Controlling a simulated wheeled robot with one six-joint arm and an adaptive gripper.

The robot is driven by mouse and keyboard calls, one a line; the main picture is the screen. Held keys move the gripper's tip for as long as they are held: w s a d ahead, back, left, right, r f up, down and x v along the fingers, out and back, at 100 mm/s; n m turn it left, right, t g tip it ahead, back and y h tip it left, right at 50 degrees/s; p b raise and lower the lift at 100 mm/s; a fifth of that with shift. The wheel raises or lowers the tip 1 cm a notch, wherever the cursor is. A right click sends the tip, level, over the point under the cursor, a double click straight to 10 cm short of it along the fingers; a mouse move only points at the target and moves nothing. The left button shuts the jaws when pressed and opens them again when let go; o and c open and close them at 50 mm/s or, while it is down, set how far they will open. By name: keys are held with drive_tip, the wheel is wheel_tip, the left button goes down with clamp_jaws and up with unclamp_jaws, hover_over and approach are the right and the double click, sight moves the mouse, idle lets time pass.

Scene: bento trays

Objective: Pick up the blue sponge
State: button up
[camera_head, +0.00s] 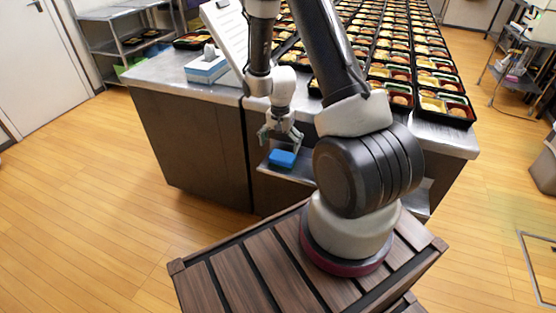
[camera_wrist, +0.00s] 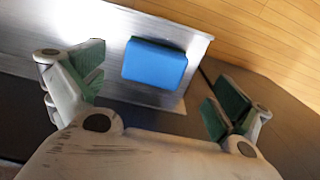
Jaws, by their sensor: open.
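The blue sponge (camera_head: 283,159) lies flat on a metal shelf (camera_head: 300,174) set into the front of the counter. In the wrist view the blue sponge (camera_wrist: 155,63) has a darker strip along its far edge and sits near the end of the metal shelf (camera_wrist: 112,92). My gripper (camera_head: 281,138) is open and empty, just above the sponge in the head view. In the wrist view the green-padded fingers of my gripper (camera_wrist: 158,82) are spread wide, one on each side of the sponge, and do not touch it.
The counter (camera_head: 160,78) stands above the shelf, with many filled bento trays (camera_head: 440,83) on top. A blue and white tissue box (camera_head: 206,68) and a white paper sheet (camera_head: 226,35) are at its left. A metal rack (camera_head: 125,35) stands behind. Wooden floor (camera_head: 90,180) is clear at left.

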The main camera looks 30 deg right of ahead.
sight(281, 158)
drive_tip(key=f, duration=0.7)
drive_tip(key=shift+d+f, duration=0.1)
drive_tip(key=shift+d, duration=0.15)
drive_tip(key=c, duration=0.8)
